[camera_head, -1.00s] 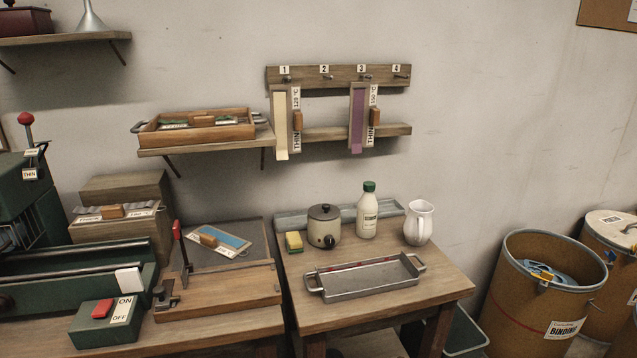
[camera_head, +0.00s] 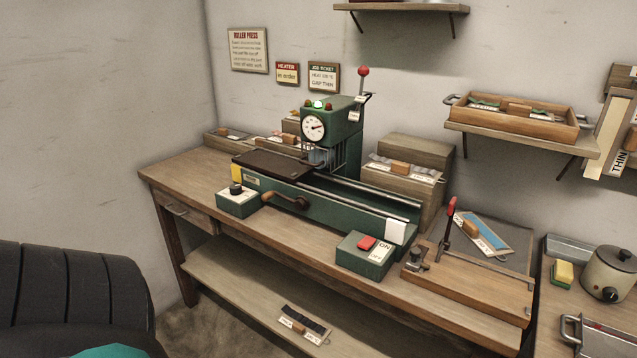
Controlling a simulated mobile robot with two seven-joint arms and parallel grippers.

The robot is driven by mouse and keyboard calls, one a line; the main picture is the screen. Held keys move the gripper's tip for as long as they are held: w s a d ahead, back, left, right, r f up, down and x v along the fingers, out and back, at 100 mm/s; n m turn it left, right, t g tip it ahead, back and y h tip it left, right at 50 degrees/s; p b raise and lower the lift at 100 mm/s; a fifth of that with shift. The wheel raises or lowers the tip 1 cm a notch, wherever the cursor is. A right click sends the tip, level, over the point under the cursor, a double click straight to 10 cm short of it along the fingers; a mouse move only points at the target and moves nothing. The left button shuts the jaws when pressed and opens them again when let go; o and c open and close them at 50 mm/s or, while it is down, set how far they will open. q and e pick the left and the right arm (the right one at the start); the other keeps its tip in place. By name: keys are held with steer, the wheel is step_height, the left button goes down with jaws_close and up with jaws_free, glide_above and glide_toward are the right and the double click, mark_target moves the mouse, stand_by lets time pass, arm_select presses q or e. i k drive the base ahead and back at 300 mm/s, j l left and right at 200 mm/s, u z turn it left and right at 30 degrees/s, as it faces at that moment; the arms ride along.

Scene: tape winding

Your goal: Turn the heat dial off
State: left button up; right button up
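A black knob (camera_head: 236,188) sits on a small green control box (camera_head: 238,205) with a white top plate, on the bench at the left front of the roller press. It looks like the heat dial; its setting is too small to read. The green press (camera_head: 335,128) carries a round white gauge (camera_head: 313,128) with a red needle. A green lamp (camera_head: 317,104) glows above the gauge. Neither of my grippers is in view.
A red switch (camera_head: 366,243) on a green ON/OFF box stands at the bench front. A crank handle (camera_head: 287,201) sticks out from the press near the dial box. A wooden cutting board (camera_head: 470,280) lies to the right. A "HEATER in order" sign (camera_head: 287,74) hangs behind.

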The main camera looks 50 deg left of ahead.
mark_target(235, 189)
steer(key=u, duration=2.05)
